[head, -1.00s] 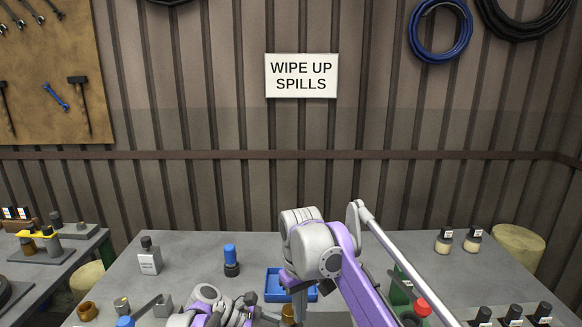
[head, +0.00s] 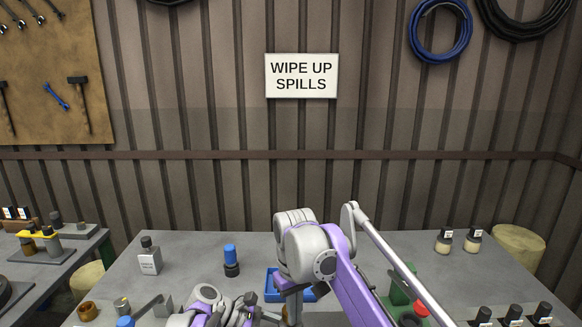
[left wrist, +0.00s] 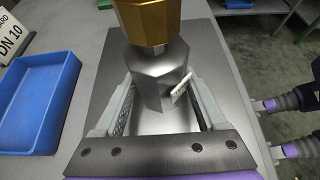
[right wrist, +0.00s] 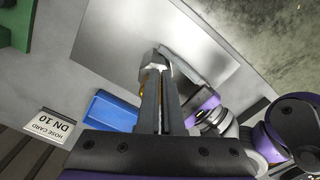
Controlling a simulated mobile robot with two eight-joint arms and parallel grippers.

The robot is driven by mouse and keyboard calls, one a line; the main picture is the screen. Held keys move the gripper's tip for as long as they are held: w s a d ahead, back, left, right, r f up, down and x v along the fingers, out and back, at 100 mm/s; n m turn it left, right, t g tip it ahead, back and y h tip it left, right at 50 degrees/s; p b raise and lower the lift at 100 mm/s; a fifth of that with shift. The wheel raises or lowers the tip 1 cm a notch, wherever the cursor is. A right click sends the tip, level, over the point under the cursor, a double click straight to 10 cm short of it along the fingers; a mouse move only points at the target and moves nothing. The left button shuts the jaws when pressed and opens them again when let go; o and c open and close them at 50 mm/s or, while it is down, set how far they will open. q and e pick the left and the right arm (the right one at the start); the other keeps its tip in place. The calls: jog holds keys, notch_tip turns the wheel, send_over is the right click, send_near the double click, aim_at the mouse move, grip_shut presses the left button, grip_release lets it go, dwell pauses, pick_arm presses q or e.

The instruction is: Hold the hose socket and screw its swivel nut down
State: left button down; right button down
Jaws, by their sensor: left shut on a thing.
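The hose socket (left wrist: 158,112) is a grey metal piece with a faceted upper part. It stands upright between the fingers of my left gripper (left wrist: 160,88), which is shut on it. The brass swivel nut (left wrist: 148,18) sits at the top of the socket in the left wrist view, cut off by the frame edge. My right gripper (right wrist: 158,76) points down at the nut and socket in the head view. In the right wrist view its fingers lie close together, a sliver of brass shows beside them, and they hide most of the nut. Whether they grip it is unclear.
A blue tray (left wrist: 38,105) and a DN 10 hose card (right wrist: 52,125) lie beside the work. A dark metal plate (left wrist: 217,62) lies under the socket. A blue-capped dark piece (head: 231,265) and a labelled bottle (head: 149,259) stand on the table's left half.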

jog(key=shift+s, duration=0.1)
notch_tip(320, 180, up, 6)
jog(key=shift+s, duration=0.25)
dwell(0.6)
jog(key=shift+d, duration=0.15)
notch_tip(320, 180, down, 6)
jog(key=d, duration=0.1)
jog(key=shift+w, duration=0.3)
dwell(0.4)
jog(key=shift+w+a, duration=0.25)
jog(key=shift+w, duration=0.05)
dwell(0.7)
jog(key=shift+s+a, duration=0.15)
jog(key=shift+a, duration=0.2)
dwell(0.5)
